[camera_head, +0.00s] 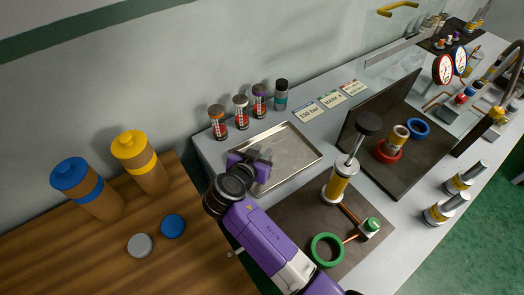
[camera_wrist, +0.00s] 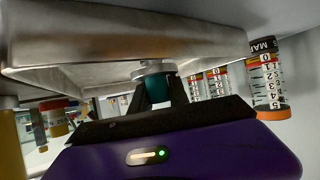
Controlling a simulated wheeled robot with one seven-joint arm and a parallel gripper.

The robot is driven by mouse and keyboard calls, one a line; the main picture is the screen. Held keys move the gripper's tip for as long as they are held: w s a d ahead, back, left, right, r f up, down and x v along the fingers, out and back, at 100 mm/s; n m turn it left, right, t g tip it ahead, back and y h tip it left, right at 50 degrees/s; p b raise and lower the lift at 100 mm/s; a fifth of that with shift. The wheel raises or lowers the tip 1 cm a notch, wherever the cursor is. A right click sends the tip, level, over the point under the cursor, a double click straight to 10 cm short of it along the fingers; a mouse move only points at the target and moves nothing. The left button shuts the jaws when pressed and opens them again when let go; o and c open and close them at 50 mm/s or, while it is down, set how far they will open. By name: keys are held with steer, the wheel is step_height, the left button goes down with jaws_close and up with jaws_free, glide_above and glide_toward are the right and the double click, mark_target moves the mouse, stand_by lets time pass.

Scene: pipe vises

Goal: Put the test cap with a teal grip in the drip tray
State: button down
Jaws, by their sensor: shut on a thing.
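The test cap (camera_wrist: 152,69) shows in the wrist view as a pale metal disc with a teal grip (camera_wrist: 157,89). My gripper (camera_wrist: 160,97) is shut on the teal grip, with a dark finger on each side. The drip tray (camera_head: 293,150) is a shallow metal tray on the grey bench in the head view. My gripper (camera_head: 256,168) is over its left part there, and the cap is hidden from that view. The tray's metal wall (camera_wrist: 120,40) fills the top of the wrist view, close to the disc. I cannot tell whether they touch.
Several banded cylinders (camera_head: 241,107) stand behind the tray. A dark mat (camera_head: 290,215) with a yellow-banded vise (camera_head: 337,187) and a green ring (camera_head: 326,250) lies in front right. Tan bottles (camera_head: 138,160) stand on a wooden table to the left.

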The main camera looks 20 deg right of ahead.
steer(key=shift+f, duration=0.1)
steer(key=c, duration=1.3)
jaws_free()
steer(key=shift+o, duration=0.2)
steer(key=b+v, duration=0.1)
steer(key=v, duration=1.1)
steer(key=shift+b, duration=0.3)
